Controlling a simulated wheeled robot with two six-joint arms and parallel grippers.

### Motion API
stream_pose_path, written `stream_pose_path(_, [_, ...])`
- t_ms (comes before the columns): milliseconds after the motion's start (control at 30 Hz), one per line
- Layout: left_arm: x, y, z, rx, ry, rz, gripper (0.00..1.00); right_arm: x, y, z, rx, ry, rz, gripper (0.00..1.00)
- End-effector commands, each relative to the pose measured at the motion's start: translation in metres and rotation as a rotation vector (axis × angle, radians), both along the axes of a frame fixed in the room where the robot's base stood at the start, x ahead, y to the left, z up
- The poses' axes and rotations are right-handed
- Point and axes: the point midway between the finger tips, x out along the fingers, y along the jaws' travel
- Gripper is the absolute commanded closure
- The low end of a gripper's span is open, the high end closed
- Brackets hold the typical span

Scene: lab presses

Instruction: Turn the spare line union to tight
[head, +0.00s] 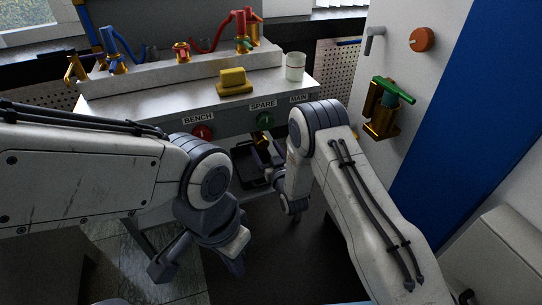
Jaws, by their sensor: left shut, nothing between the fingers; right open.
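On the bench front, the SPARE label (263,105) sits above a round green handle (265,119). Below the handle, a small brass fitting (262,140) shows partly. It lines up with the spare line, but I cannot tell for sure that it is the union or how tight it is. My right gripper (296,212) is open and points down, to the right of and below the brass fitting, apart from it. My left gripper (237,264) is shut and empty, lower and further left, over the dark floor area.
A red handle (202,132) sits under the BENCH label; my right arm hides what is under MAIN (299,98). A yellow block (233,82) and white cup (295,66) stand on the bench. A brass valve with green lever (385,107) is on the right wall. A dark tray (250,166) sits below.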

Motion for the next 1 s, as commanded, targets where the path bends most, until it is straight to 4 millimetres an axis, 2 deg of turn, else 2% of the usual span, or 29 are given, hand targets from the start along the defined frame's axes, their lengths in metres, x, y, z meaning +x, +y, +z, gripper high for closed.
stream_pose_path(33, [0.0,0.0,0.006,0.0,0.0,0.0,1.0,-0.011,-0.004,0.002,-0.002,0.006,0.0,0.14])
stream_pose_path(200, [0.0,0.0,0.013,0.0,0.0,0.0,1.0,-0.041,-0.014,0.001,-0.002,0.005,0.0,0.14])
stream_pose_path(400, [0.0,0.0,0.016,0.0,0.0,0.0,1.0,-0.06,-0.02,0.0,-0.001,0.002,0.0,0.14])
stream_pose_path(1000, [0.0,0.0,0.016,0.0,0.0,0.0,1.0,-0.06,-0.017,0.003,-0.006,0.015,0.005,0.14])
